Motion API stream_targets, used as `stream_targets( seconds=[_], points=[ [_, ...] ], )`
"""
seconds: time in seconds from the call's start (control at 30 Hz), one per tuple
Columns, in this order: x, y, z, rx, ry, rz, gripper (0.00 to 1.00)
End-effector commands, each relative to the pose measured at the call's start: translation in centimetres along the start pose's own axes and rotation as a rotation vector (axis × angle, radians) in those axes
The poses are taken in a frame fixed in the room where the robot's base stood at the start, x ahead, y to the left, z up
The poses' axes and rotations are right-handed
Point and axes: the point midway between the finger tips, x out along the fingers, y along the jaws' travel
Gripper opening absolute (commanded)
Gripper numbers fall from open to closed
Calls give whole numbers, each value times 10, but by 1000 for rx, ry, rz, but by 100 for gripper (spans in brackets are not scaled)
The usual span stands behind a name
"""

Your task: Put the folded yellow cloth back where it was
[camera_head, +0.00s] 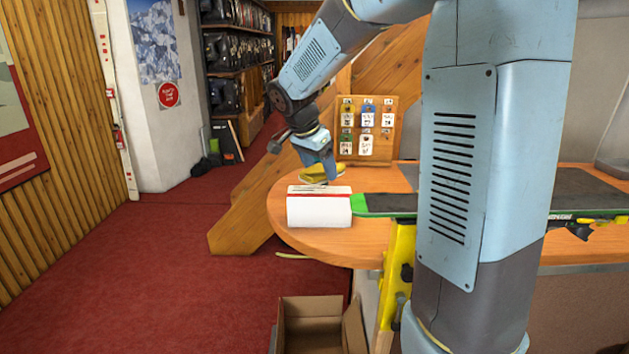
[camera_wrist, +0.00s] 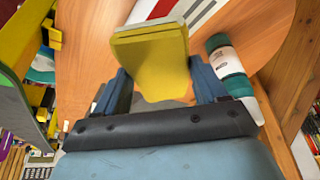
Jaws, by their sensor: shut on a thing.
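The folded yellow cloth (camera_wrist: 150,58) is between the two fingers of my gripper (camera_wrist: 157,76), which is shut on it in the wrist view. The cloth sticks out past the fingertips, over the round end of the wooden bench (camera_wrist: 110,28). In the head view the cloth (camera_head: 314,179) shows at my gripper (camera_head: 322,172), just behind a white box with a red stripe (camera_head: 319,209). That box hides part of the bench there, and I cannot tell whether the cloth touches the bench top.
A teal bottle with a white label (camera_wrist: 228,62) lies or stands close to the right finger. A ski or board with a green tip (camera_head: 380,204) lies along the bench. A card rack (camera_head: 366,130) stands behind. An open cardboard box (camera_head: 312,322) is on the floor.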

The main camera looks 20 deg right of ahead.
Motion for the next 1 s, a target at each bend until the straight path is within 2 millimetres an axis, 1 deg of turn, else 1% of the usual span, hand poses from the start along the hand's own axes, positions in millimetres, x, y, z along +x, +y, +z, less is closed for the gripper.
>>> stream_targets(
  seconds=[0.27,0.4,0.5,0.87,0.9,1.0],
  points=[
    [14,-10,2,-1,0,1,43],
    [31,-10,9,-2,0,3,43],
    [40,-10,12,0,0,0,43],
    [43,-10,14,-1,0,-1,43],
    [43,-10,14,-1,1,-1,75],
    [42,-10,14,-1,0,-1,85]
  ],
)
